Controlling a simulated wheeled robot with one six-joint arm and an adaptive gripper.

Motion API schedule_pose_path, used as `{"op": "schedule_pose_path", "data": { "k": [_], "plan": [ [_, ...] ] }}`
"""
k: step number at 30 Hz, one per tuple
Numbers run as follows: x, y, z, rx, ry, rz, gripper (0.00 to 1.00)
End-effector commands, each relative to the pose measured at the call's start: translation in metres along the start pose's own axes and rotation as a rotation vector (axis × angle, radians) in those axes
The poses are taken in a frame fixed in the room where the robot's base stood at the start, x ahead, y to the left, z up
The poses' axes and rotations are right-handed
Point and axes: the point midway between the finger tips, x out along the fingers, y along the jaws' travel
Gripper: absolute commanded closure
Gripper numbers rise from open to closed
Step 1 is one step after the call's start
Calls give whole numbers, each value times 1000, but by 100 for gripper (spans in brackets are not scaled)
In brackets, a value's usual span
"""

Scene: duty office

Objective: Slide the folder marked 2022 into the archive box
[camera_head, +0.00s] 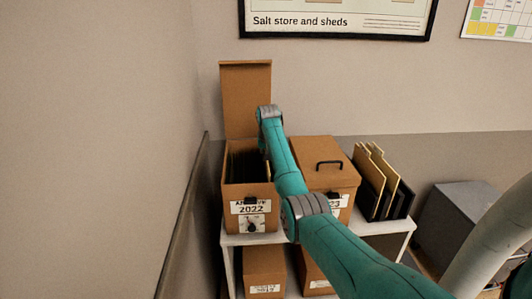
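The archive box labelled 2022 (226,190) stands on the left of a white shelf unit, with its lid (245,95) raised upright at the back. Dark files (243,166) stand inside it. My arm reaches from the lower right to the box's right side, and its far joint is above the box's rear. My gripper is not visible; the arm hides that area. A thin tan edge shows beside the arm at the box's right side, but I cannot tell whether it is a folder. No folder with a readable 2022 mark is visible.
A closed archive box (340,180) with a black lid handle stands to the right, its label partly covered. A black rack (401,205) holds tan folders (366,178). More boxes (264,268) sit on the lower shelf. A grey cabinet (457,215) is at right; a wall is close at left.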

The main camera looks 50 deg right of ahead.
Motion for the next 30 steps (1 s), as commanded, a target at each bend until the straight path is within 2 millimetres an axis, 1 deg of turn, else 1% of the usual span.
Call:
{"op": "schedule_pose_path", "data": {
  "k": [12,18,27,28,29,30],
  "plan": [
    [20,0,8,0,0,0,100],
    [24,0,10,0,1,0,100],
    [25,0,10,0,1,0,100],
    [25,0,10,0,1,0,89],
    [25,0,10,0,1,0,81],
    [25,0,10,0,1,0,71]
  ]
}}
